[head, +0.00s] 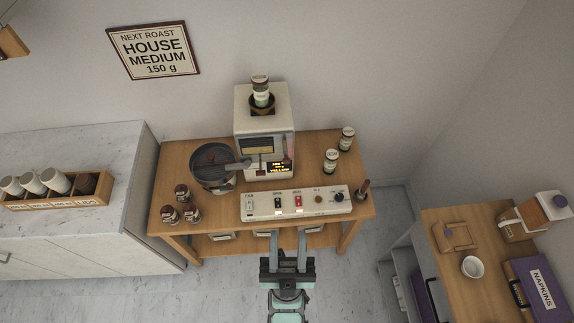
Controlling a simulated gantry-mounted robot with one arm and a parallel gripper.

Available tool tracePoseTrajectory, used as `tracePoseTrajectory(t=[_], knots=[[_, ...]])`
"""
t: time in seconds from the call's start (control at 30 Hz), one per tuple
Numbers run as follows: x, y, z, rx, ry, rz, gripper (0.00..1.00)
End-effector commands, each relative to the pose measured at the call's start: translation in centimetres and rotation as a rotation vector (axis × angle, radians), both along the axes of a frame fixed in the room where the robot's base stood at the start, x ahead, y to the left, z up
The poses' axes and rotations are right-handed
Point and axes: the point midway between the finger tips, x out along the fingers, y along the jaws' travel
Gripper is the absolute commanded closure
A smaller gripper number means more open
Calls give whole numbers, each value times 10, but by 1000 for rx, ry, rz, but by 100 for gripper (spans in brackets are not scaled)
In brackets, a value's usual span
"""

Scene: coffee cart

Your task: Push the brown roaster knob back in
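The roaster (264,110) stands on the wooden table, a pale machine with a lit display. In front of it lies a white control panel (262,214) with a row of controls. A small brown knob (318,199) sits right of the red switch (298,202) and left of a larger dark round knob (339,197). How far the brown knob stands out is too small to tell. My gripper (288,234) is just in front of the panel, left of the brown knob. Its two fingers are apart with nothing between them.
A dark round pan (211,166) stands left of the roaster. Jars (182,192) stand at the table's left front, and two more (331,160) at the right. A brush-like tool (363,188) stands beside the panel's right end. The floor between this table and the right-hand cart is clear.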

Motion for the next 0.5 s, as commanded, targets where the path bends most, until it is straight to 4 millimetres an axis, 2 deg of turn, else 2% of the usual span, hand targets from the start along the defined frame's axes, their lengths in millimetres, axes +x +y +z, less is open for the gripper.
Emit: tracePoseTrajectory(t=[0.03,0.13,0.23,0.37,0.5], knots=[[6,-5,-7,18,18,-2,72],[28,-20,-22,83,92,1,80],[59,-42,-46,181,197,15,88],[98,-70,-85,338,343,59,99],[134,-93,-132,513,484,133,100]])
